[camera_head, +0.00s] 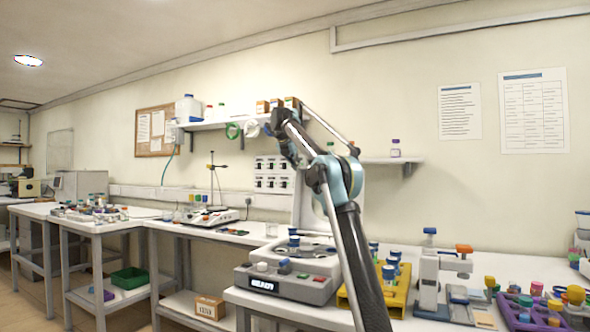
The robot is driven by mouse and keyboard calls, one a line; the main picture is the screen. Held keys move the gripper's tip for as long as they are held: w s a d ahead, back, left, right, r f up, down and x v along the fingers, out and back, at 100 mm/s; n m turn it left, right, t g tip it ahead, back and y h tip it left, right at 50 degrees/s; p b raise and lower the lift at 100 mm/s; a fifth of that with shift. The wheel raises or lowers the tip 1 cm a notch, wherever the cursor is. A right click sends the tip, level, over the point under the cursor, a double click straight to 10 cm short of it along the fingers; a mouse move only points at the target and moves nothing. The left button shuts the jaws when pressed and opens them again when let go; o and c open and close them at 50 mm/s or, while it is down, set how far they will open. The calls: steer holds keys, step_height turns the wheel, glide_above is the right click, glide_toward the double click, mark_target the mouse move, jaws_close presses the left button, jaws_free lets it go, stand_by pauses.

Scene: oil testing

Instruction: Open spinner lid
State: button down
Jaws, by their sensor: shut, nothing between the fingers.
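The spinner (290,287) is a low white and grey box on the bench, with a lit front display that reads READY. Its top shows round dark openings. A white panel (301,208), which looks like its lid, stands upright at the back, partly hidden by my arm. The dark end of my arm, which looks like my gripper (280,118), is above and behind the spinner, near the wall shelf. It is shut and empty, apart from the lid in the picture. Its fingertips are small and hard to make out.
Right of the spinner are a yellow rack (396,303) with blue-capped vials, a white instrument (431,280) and a purple tray (512,316) of coloured caps. A wall shelf (222,123) carries bottles and boxes. A hotplate (210,217) with a stand is on the left bench.

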steer(key=shift+s+a, duration=0.1)
steer(key=shift+a, duration=0.05)
stand_by(0.3)
steer(key=v, duration=1.2)
steer(key=shift+r, duration=0.4)
